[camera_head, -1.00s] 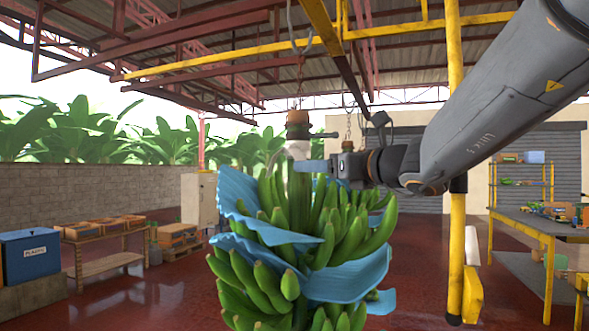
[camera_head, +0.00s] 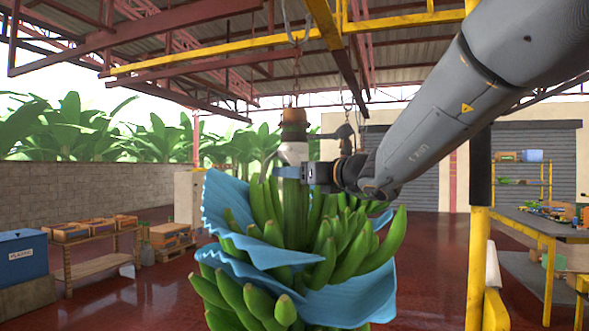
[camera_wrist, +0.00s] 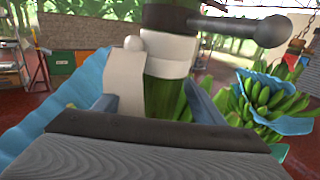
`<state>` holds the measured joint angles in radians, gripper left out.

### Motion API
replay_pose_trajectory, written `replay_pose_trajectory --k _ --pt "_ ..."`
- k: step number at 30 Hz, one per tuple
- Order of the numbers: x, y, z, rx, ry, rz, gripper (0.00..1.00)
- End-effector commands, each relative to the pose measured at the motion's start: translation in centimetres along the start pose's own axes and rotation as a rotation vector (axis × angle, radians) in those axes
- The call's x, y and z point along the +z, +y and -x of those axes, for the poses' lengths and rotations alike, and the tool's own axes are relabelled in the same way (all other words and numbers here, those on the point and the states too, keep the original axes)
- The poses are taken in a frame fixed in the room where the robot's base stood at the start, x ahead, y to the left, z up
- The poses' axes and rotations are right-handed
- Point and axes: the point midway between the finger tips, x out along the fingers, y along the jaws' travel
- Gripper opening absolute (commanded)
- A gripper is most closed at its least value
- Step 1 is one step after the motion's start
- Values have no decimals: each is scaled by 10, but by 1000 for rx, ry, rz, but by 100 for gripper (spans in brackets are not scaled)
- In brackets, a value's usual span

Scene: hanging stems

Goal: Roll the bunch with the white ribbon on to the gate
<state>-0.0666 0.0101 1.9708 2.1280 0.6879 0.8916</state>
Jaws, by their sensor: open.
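The bunch with the white ribbon (camera_head: 292,153) hangs in front of me in the head view. Its green bananas (camera_head: 345,255) are partly wrapped in torn blue film (camera_head: 225,205). The ribbon circles the upper stem below a brown stem end, and its loose tail (camera_wrist: 126,82) shows in the wrist view. My gripper (camera_head: 290,172) is at the stem just below the ribbon. In the wrist view its open fingers (camera_wrist: 155,105) stand on either side of the green stem (camera_wrist: 172,98); contact cannot be told. I cannot pick out the gate for certain.
A second blue-wrapped bunch (camera_wrist: 265,100) hangs to the right in the wrist view. A dark rod with a ball end (camera_wrist: 245,28) sticks out beside the stem top. Overhead run yellow and dark beams (camera_head: 335,45). A yellow post (camera_head: 478,260) and table (camera_head: 540,228) stand right.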

Motion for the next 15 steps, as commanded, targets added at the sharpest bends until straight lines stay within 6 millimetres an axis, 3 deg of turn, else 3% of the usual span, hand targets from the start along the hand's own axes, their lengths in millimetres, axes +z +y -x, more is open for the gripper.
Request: replay_pose_trajectory --k 12,15 --pt "0 -2 -8 -2 0 0 63" --pt "0 -2 -8 -3 0 0 48"
